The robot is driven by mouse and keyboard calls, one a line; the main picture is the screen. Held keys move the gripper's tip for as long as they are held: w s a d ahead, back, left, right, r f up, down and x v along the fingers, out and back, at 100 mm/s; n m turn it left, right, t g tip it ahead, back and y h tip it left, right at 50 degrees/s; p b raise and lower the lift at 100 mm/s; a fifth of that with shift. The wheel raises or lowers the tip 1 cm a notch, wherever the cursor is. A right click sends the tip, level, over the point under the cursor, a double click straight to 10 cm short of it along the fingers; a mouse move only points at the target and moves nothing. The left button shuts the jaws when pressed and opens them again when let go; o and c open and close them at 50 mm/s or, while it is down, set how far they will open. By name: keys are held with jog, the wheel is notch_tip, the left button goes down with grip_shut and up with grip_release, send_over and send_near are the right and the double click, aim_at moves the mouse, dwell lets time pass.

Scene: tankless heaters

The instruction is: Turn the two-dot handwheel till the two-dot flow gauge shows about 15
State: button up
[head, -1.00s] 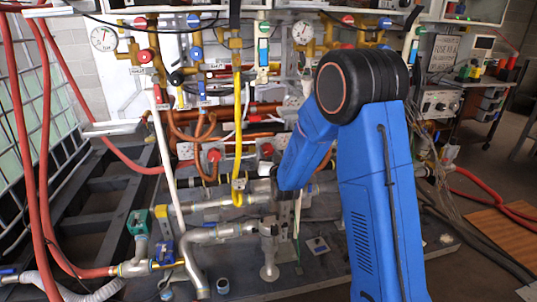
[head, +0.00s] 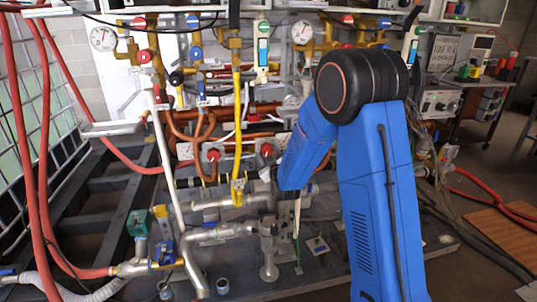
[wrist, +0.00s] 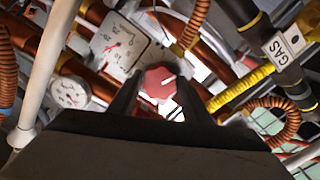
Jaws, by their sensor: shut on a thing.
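In the wrist view a red handwheel (wrist: 157,83) with a white mark on its face sits between the two dark fingers of my gripper (wrist: 159,88), which is shut on it. Just up and left of it is a white square flow gauge (wrist: 118,46) with a red needle; its figures are too small to read surely. I cannot make out the dots on wheel or gauge. In the head view my blue arm hides the gripper and the wheel it holds.
A round dial (wrist: 70,93) lies left in the wrist view. Copper pipes and a black pipe tagged GAS (wrist: 289,42) crowd around the fingers. In the head view another red handwheel (head: 213,153) and a yellow hose (head: 237,130) stand left of my arm.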

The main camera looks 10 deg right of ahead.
jog(key=shift+n, duration=0.3)
jog(key=o, duration=1.1)
jog(key=shift+c, duration=0.2)
jog(key=shift+s, duration=0.1)
